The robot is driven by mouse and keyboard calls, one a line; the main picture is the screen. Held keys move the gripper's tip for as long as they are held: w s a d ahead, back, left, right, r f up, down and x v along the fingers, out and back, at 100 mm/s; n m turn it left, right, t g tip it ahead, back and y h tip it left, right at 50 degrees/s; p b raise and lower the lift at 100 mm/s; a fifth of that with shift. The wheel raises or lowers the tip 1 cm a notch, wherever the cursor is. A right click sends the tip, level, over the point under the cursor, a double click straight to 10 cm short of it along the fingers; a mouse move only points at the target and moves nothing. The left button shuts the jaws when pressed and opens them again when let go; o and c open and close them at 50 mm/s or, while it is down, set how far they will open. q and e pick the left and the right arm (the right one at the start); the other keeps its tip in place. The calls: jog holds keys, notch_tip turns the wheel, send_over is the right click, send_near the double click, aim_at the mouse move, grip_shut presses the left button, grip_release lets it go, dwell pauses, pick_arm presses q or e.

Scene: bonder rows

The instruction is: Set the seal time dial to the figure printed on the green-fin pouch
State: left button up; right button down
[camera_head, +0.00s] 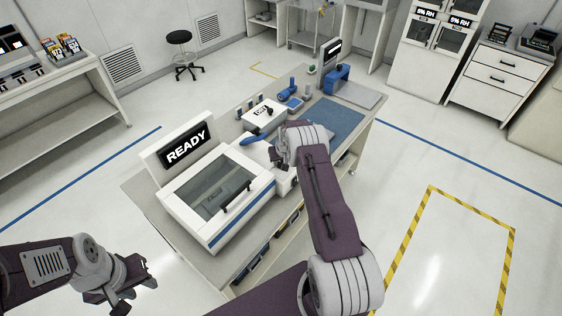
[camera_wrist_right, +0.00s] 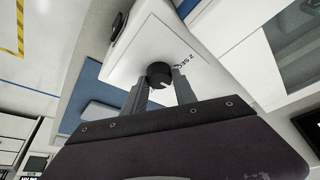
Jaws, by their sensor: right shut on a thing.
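The dial is a black round knob (camera_wrist_right: 159,74) on a white housing, with a pale mark on its face. Lettering that seems to read "2 SEC" is printed beside it. My right gripper (camera_wrist_right: 160,92) is shut on the knob, one finger on each side. In the head view my right gripper (camera_head: 275,158) is at the right end of the white sealer (camera_head: 212,205), and the wrist hides the dial. The sealer's sign (camera_head: 186,149) reads READY. My left gripper (camera_head: 136,286) is open and empty over the floor at lower left. I cannot make out a green-fin pouch.
A white box (camera_head: 249,118) labelled OFF stands behind the right gripper. A blue mat (camera_head: 335,118) and blue fixtures lie further right on the bench. Small printed packs (camera_head: 62,48) stand on the left counter.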

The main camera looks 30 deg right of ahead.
jog(key=shift+f+m+b, duration=0.1)
jog(key=shift+m+b, duration=0.3)
jog(key=shift+b, duration=0.25)
jog(key=m+b, duration=0.2)
jog(key=b, duration=0.1)
jog(key=m+g+h+b, duration=0.1)
jog(key=m+b, duration=0.1)
jog(key=b, duration=0.1)
jog(key=m+h+b, duration=0.1)
jog(key=m+b, duration=0.1)
jog(key=b, duration=0.2)
jog(key=shift+w+a+f+m, duration=0.15)
jog(key=shift+w+m, duration=0.05)
jog(key=shift+m, duration=0.1)
jog(key=shift+m+g+h+b, duration=0.3)
jog(key=shift+m+b, duration=0.1)
jog(key=shift+m, duration=0.1)
jog(key=shift+r+m+g, duration=0.25)
jog(key=shift+m+g, duration=0.05)
jog(key=shift+m, duration=0.4)
jog(key=shift+r+m+g+h, duration=0.1)
jog(key=shift+m+g+h, duration=0.25)
jog(key=shift+m, duration=0.65)
